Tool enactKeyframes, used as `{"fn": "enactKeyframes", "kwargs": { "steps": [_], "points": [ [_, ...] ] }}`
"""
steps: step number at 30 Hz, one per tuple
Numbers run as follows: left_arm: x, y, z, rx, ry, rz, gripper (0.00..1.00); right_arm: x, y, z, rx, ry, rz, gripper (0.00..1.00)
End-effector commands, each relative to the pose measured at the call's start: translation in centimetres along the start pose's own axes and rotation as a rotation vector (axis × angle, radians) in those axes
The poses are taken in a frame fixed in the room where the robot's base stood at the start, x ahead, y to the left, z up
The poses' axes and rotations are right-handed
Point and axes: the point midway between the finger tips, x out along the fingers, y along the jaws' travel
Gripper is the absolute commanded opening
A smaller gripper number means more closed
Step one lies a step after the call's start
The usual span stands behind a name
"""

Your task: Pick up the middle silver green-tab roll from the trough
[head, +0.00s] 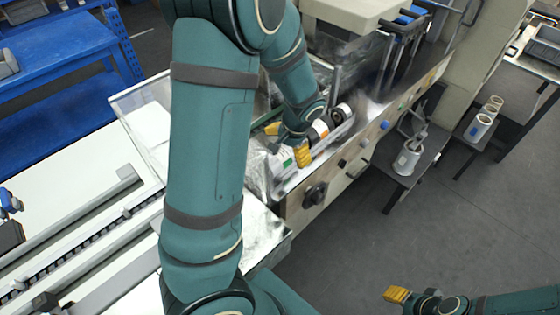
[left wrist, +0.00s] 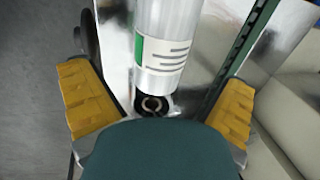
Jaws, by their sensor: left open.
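A silver roll with a green tab and a printed white label (left wrist: 165,40) lies between the spread fingers in the left wrist view. Its green tab also shows in the head view (head: 287,162), at the near end of the metal trough. My left gripper (head: 288,142) is open over the trough. In the left wrist view its yellow fingertips (left wrist: 160,103) stand apart on either side of the roll's near end, with gaps. An orange-tab roll (head: 320,129) and a dark-ended roll (head: 342,113) lie farther along. My right gripper (head: 396,295) is at the lower right, seen from one side.
A metal machine front with a dark knob (head: 315,194) borders the trough. A conveyor (head: 85,235) runs at the left. A blue bench (head: 60,50) stands behind. Grey floor is free in front.

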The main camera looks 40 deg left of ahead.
Motion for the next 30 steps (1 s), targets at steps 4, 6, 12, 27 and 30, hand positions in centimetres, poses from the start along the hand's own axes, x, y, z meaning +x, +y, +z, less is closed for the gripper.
{"fn": "enactKeyframes", "kwargs": {
  "steps": [4,6,12,27,30],
  "points": [
    [1.1,0.0,0.0,-0.001,0.000,0.000,1.00,0.3,0.1,0.0,-0.001,-0.001,0.000,0.47],
    [1.5,0.0,0.0,-0.001,0.000,0.000,1.00,0.4,0.1,0.0,-0.001,0.000,0.000,0.47],
    [4.4,-0.1,0.3,-0.002,-0.003,0.000,1.00,1.4,0.5,-0.1,-0.002,0.004,0.000,0.47],
    [6.3,-0.1,0.2,-0.001,0.002,0.001,0.86,1.7,0.6,-0.2,-0.002,0.007,0.000,0.47],
    [6.3,-0.1,0.2,-0.001,0.002,0.001,0.51,1.7,0.6,-0.2,-0.002,0.007,0.000,0.47]
  ]
}}
